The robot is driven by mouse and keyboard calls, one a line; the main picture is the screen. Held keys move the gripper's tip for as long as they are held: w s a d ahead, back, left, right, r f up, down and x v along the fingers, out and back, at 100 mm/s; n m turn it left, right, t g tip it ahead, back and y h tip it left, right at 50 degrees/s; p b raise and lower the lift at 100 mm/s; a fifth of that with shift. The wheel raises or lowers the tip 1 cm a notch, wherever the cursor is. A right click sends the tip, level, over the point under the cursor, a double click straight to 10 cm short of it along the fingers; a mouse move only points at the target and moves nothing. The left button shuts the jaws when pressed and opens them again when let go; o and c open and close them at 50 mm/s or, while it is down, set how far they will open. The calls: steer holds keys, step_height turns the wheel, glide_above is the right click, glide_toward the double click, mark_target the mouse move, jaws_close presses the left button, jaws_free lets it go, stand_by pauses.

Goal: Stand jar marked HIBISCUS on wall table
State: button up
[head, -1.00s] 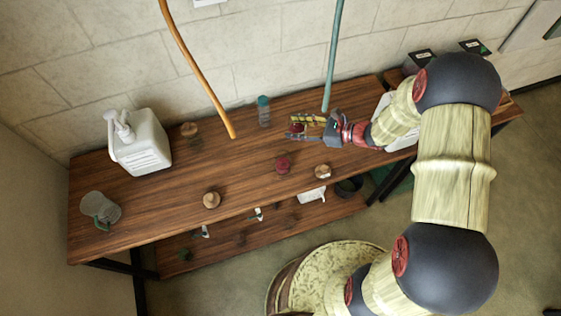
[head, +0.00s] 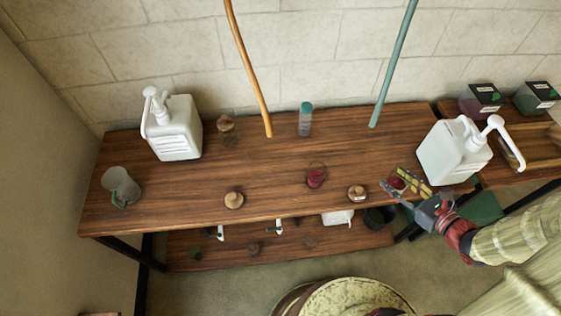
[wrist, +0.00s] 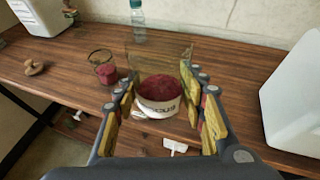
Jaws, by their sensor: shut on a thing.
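My gripper (head: 408,187) is shut on a clear glass jar (head: 397,182) with dark red contents. In the wrist view the jar (wrist: 158,105) is between the yellow-padded fingers, and its white label shows letters ending in "SCUS", the rest hidden or unclear. The jar looks about upright. The long brown wooden table against the wall (head: 270,170) lies beneath and behind it. My gripper is at the table's front right part, near the front edge. I cannot tell whether the jar touches the tabletop.
A white pump canister (head: 455,152) stands right of my gripper, another (head: 176,130) at the left. A small glass with red contents (head: 315,178), a wooden knob-like piece (head: 357,192) and a blue-capped bottle (head: 305,120) stand on the table. Orange (head: 247,60) and teal (head: 395,60) hoses hang above.

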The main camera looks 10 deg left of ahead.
steer(key=shift+s+d, duration=0.2)
steer(key=w+f+b, duration=0.1)
steer(key=w+f, duration=0.2)
steer(key=w, duration=0.1)
steer(key=w+d+f+b, duration=0.1)
steer(key=w+f+b, duration=0.1)
steer(key=w, duration=0.3)
steer(key=w+d+f+b, duration=0.1)
steer(key=w+f+b, duration=0.1)
steer(key=w+f, duration=0.2)
steer(key=shift+w+d+f, duration=0.15)
steer(key=shift+d, duration=0.1)
steer(key=shift+w+f, duration=0.2)
steer(key=shift+f, duration=0.15)
steer(key=shift+f+b, duration=0.9)
steer(key=shift+f, duration=0.6)
steer(key=shift+f, duration=0.15)
steer(key=o, duration=1.5)
